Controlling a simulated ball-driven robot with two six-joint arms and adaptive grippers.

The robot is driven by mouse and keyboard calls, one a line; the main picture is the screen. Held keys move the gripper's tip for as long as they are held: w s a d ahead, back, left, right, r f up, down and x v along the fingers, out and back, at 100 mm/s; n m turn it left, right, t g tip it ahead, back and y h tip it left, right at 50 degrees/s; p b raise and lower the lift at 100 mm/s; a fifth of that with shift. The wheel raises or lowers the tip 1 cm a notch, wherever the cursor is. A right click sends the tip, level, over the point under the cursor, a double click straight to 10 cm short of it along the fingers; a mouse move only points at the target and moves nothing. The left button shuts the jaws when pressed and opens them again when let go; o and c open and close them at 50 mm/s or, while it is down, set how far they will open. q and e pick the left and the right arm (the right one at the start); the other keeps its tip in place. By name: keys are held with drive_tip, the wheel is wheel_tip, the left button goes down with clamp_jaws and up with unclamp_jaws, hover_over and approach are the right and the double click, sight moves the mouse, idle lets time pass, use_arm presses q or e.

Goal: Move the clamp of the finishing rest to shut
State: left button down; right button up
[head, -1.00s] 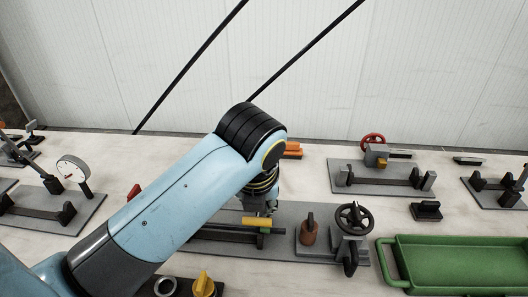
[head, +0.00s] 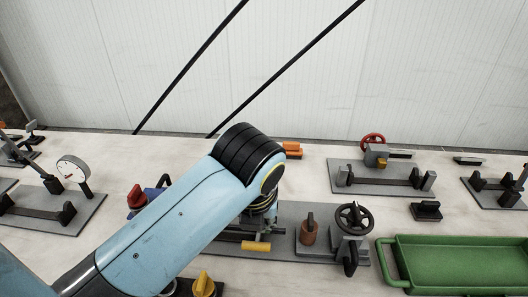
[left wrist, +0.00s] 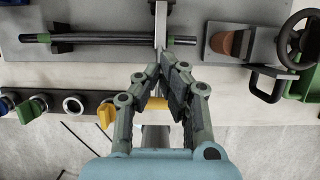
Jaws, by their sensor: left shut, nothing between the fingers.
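The clamp shows as a grey lever with a yellow handle (head: 256,246) on the grey plate (head: 285,212) in the middle of the bench. In the left wrist view the yellow handle (left wrist: 155,104) lies partly behind my fingers, and the grey lever (left wrist: 160,22) runs across a dark rod (left wrist: 115,40). My left gripper (left wrist: 160,68) is shut and empty, low over the lever and close to the handle. In the head view my arm hides much of the rest and the left gripper's (head: 264,229) fingers are partly covered. Contact with the lever is unclear.
On the same plate stand a copper-brown cylinder (head: 308,233) and a black handwheel (head: 354,217). A green tray (head: 460,238) is at the right. A row of knobs and rings (left wrist: 73,105) lies along the front. Other fixtures stand behind.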

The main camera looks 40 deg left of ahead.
use_arm(q)
drive_tip(key=shift+w+a, duration=0.1)
drive_tip(key=shift+w, duration=0.05)
drive_tip(key=shift+w+a, duration=0.3)
drive_tip(key=shift+w, duration=0.05)
drive_tip(key=shift+r, duration=0.1)
wheel_tip(320, 180, up, 7)
drive_tip(key=shift+w+a+f, duration=0.2)
drive_tip(key=shift+w+a, duration=0.15)
drive_tip(key=shift+w, duration=0.05)
idle(0.9)
